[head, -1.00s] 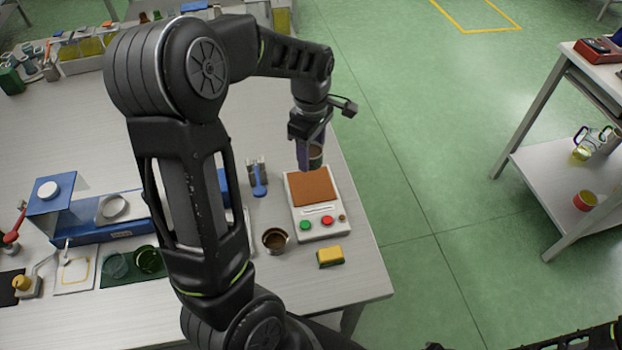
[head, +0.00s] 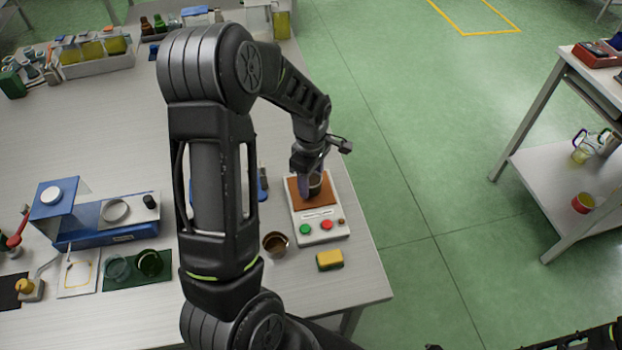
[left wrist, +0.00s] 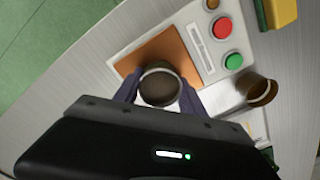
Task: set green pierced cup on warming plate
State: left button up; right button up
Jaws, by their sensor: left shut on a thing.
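The warming plate (head: 319,227) is a white device with an orange-brown top and red and green buttons, near the table's right edge. My left gripper (head: 309,180) is shut on a round cup (head: 316,184) over the orange-brown top. In the left wrist view, the fingers of my left gripper (left wrist: 160,92) clasp the upright cup (left wrist: 159,87) from both sides. It has a pale rim and dark inside; no green colour or holes can be made out. I cannot tell whether its base touches the warming plate (left wrist: 172,55). My right gripper is out of view.
A dark green vessel (head: 149,262) stands on a green mat at left, near a blue device (head: 108,234).

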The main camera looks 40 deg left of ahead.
pick_arm(q)
jog(key=shift+f, duration=0.2)
jog(key=o, duration=1.5)
jog(key=shift+r, duration=0.1)
jog(key=shift+r, duration=0.1)
jog(key=shift+r, duration=0.2)
notch_tip(320, 180, up, 12)
jog(key=b, duration=0.1)
jog(key=shift+b, duration=0.4)
jog(key=shift+f, duration=0.15)
